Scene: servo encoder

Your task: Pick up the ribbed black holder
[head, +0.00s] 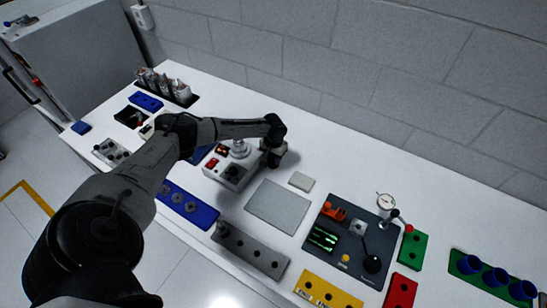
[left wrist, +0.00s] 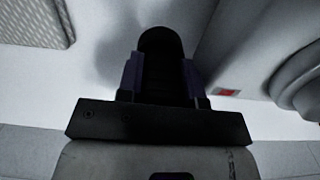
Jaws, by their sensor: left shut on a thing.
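My left gripper (head: 274,156) is at the back of the white table, just right of the grey box with the knob. In the left wrist view my left gripper (left wrist: 161,78) is shut on a dark, round-topped thing, the black holder (left wrist: 160,45). The holder sits between the two fingers, and its ribs are too dark to make out. In the head view the gripper and wrist largely hide the holder. I cannot tell whether it touches the table. My right gripper is not in view.
The grey box with a red switch (head: 232,174) stands close left of the gripper. A small pale block (head: 301,181) and a flat grey plate (head: 279,205) lie to the right and front. A dark board with parts (head: 327,222) is farther right. The block wall (head: 300,60) is behind.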

